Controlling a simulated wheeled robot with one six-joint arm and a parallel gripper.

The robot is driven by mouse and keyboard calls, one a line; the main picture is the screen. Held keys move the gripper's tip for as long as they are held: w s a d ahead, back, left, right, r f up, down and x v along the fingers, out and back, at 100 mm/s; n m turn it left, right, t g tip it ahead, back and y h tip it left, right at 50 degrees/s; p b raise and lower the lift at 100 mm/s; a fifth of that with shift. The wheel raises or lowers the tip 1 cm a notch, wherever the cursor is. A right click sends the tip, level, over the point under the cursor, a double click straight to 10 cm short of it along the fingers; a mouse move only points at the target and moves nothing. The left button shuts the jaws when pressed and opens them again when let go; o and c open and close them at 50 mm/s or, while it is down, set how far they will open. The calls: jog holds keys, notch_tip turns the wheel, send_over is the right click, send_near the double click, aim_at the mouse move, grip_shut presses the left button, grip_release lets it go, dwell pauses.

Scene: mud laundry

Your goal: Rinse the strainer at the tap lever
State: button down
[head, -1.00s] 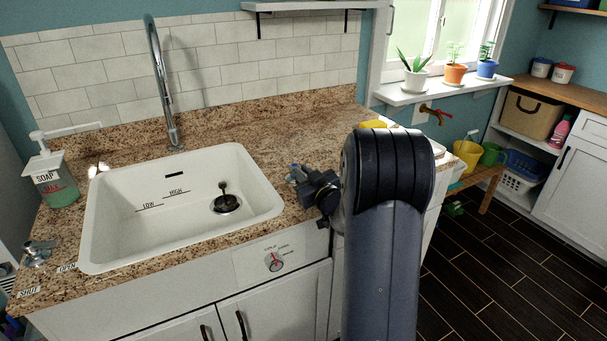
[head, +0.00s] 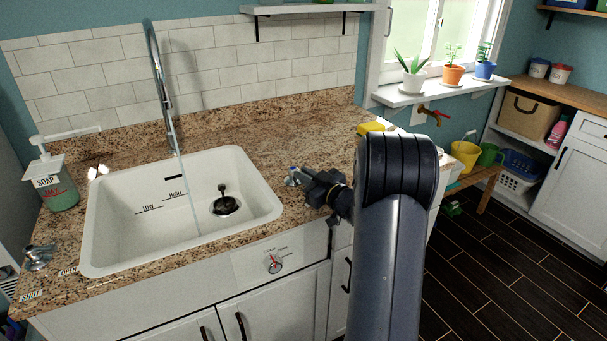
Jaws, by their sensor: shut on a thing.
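My gripper (head: 312,182) is over the counter, just right of the sink (head: 268,203). It is shut on a small grey-blue thing (head: 292,177), too small and partly hidden to tell if it is the strainer. A dark round piece with an upright stem (head: 225,204) sits at the sink drain. The metal tap lever (head: 38,256) is at the counter's left end, near the OPEN and SHUT labels. A thin stream of water (head: 190,200) falls from the tall curved tap (head: 163,95) into the sink, left of the drain and apart from my gripper.
A soap pump bottle (head: 55,190) stands at the left of the sink. A yellow sponge-like thing (head: 371,127) lies at the back right. A dial (head: 275,265) is on the cabinet front. The counter behind the sink is largely clear.

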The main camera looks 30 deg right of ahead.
jog(key=shift+d+r+y, duration=0.1)
jog(key=shift+y, duration=0.3)
jog(key=c, duration=1.4)
grip_release()
jog(key=v, duration=1)
jog(key=shift+s+b, duration=0.35)
jog(key=shift+b, duration=0.1)
